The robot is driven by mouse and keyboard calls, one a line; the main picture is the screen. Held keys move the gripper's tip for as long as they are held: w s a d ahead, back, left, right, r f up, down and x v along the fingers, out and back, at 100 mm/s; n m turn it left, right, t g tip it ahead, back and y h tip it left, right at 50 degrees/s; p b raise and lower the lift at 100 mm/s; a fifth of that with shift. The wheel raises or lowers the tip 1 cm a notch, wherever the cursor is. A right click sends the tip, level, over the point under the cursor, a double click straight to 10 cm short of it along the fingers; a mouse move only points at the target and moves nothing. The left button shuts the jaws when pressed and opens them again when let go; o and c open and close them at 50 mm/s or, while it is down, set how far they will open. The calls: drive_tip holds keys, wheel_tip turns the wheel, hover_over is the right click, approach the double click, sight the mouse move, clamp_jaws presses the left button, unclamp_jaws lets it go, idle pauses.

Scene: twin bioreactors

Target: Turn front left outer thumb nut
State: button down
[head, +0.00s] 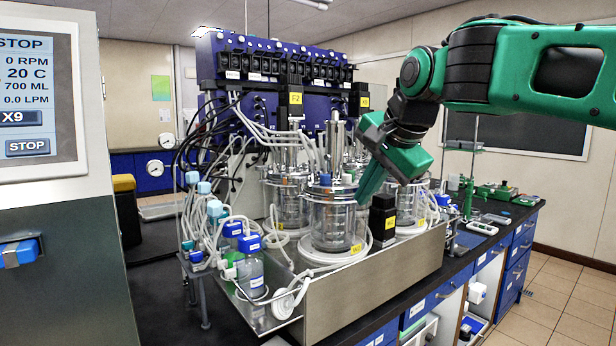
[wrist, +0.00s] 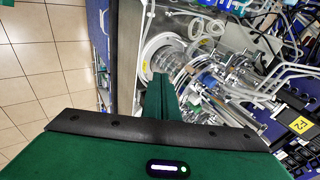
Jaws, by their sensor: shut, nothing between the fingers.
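The front glass vessel (head: 331,222) stands upright in the steel tray, with a metal head plate (head: 331,190) on top. Several small fittings sit on the plate. I cannot single out the front left outer thumb nut at this size. My gripper (head: 366,194) is green, points down and is shut and empty. In the head view it overlaps the right edge of the front vessel's head plate; I cannot tell if it touches. In the wrist view my gripper (wrist: 157,82) lies over a glass vessel (wrist: 168,54) and hides part of its head plate.
A black motor block (head: 383,218) stands right of the front vessel. Another vessel (head: 408,204) is behind it. White tubes and blue-capped bottles (head: 250,272) crowd the left. The steel tray wall (head: 385,283) runs along the front. A control screen (head: 38,95) stands at far left.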

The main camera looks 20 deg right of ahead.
drive_tip(key=w+a+r+m+t+y, duration=0.1)
drive_tip(key=w+a+r+m+t, duration=0.1)
drive_tip(key=a+r, duration=0.45)
approach(303, 182)
wheel_tip(303, 182, down, 4)
drive_tip(key=w, duration=0.4)
drive_tip(key=shift+w+a+r, duration=0.1)
drive_tip(key=shift+w+a, duration=0.05)
drive_tip(key=shift+a, duration=0.1)
